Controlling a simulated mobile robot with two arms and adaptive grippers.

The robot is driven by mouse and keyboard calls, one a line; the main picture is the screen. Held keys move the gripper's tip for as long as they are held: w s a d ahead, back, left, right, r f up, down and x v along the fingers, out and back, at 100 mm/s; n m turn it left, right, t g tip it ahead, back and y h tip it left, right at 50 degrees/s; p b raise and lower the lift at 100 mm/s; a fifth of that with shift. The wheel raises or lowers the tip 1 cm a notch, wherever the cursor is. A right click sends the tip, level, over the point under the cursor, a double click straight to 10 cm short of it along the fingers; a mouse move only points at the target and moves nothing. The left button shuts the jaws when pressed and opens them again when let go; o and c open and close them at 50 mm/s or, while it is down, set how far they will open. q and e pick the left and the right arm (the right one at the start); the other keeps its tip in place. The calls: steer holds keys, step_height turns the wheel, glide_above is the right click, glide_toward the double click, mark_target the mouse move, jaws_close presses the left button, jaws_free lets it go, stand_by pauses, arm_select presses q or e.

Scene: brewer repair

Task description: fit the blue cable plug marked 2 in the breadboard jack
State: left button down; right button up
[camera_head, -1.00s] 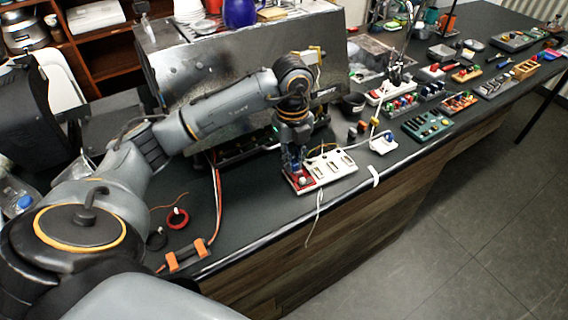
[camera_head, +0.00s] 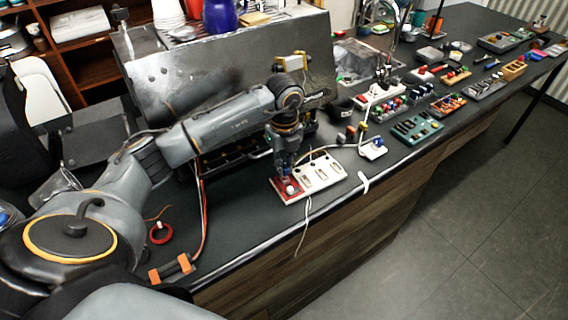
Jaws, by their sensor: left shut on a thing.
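My left gripper (camera_head: 287,168) points down over the red end of a small red-and-white board (camera_head: 320,173) near the counter's front edge. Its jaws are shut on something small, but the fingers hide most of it. I cannot make out a blue plug or a mark 2. A white cable (camera_head: 309,215) hangs from the board over the counter edge. I cannot tell whether the held thing touches the board or which part is the jack. My right gripper is not in view.
A small white block (camera_head: 373,150) with a cable stands right of the board. A green board (camera_head: 416,128) and several part trays lie farther right. A metal brewer panel (camera_head: 230,75) rises behind my arm. A red ring (camera_head: 160,233) and orange-ended piece (camera_head: 172,269) lie front left.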

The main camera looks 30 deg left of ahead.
arm_select(q)
steer(key=shift+s+r, duration=0.1)
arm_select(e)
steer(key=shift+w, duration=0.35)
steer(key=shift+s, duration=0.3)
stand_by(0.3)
arm_select(q)
steer(key=shift+f+b, duration=0.5)
steer(key=shift+f, duration=0.2)
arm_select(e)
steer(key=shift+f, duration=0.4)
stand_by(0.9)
arm_select(q)
steer(key=c, duration=1.3)
jaws_free()
steer(key=shift+o, duration=0.2)
step_height(320, 180, up, 12)
